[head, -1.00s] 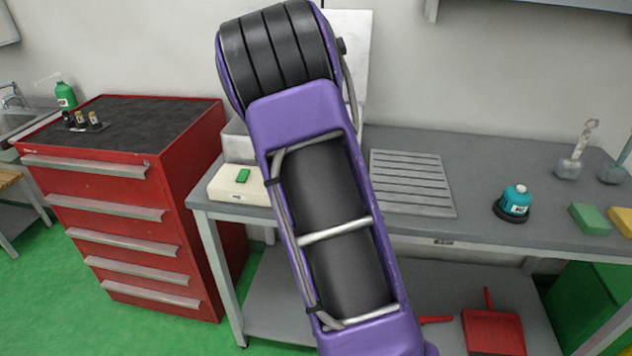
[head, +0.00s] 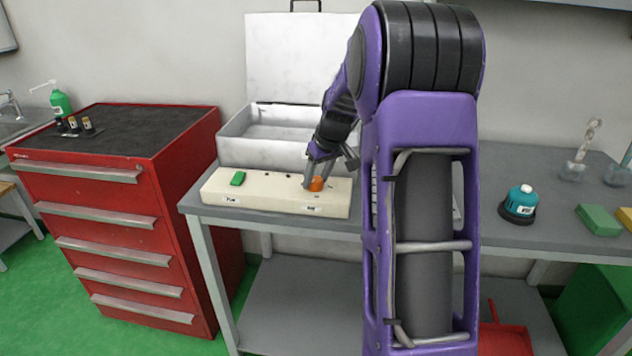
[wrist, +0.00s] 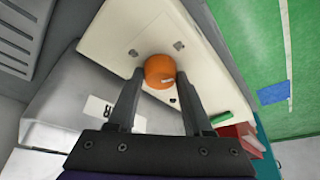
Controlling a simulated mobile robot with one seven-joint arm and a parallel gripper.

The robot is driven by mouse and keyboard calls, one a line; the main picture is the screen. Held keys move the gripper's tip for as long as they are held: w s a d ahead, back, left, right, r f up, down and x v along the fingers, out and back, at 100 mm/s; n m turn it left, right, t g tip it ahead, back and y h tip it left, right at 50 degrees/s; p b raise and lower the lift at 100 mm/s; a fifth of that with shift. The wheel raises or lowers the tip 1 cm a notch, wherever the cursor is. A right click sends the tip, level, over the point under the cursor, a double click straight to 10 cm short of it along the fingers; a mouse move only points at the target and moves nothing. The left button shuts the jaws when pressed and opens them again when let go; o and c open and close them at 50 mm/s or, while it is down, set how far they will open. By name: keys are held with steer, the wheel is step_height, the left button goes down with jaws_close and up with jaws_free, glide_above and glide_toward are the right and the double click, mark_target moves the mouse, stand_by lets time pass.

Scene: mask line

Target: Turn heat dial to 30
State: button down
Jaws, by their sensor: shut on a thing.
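The heat dial is an orange round knob (head: 316,184) on the right part of a cream control box (head: 268,193) at the table's front left edge. In the wrist view the orange dial (wrist: 159,71) sits between the ends of my fingers, with a small pale mark on it. My gripper (head: 312,175) reaches down onto the dial from above and behind, and its two fingers are shut on it. The dial's exact setting is too small to read.
An open white metal case (head: 283,122) stands right behind the control box. A red drawer cabinet (head: 120,190) is to the left.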

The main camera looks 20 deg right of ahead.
steer(key=n+y, duration=0.1)
steer(key=n, duration=0.2)
steer(key=shift+d+n, duration=0.15)
steer(key=shift+n, duration=0.15)
steer(key=shift+n+g+y, duration=0.6)
steer(key=shift+n, duration=0.7)
steer(key=shift+f, duration=0.1)
steer(key=shift+c, duration=1.6)
jaws_free()
steer(key=p+v, duration=0.3)
steer(key=v, duration=1.4)
steer(key=shift+d+r, duration=0.15)
steer(key=shift+r, duration=0.05)
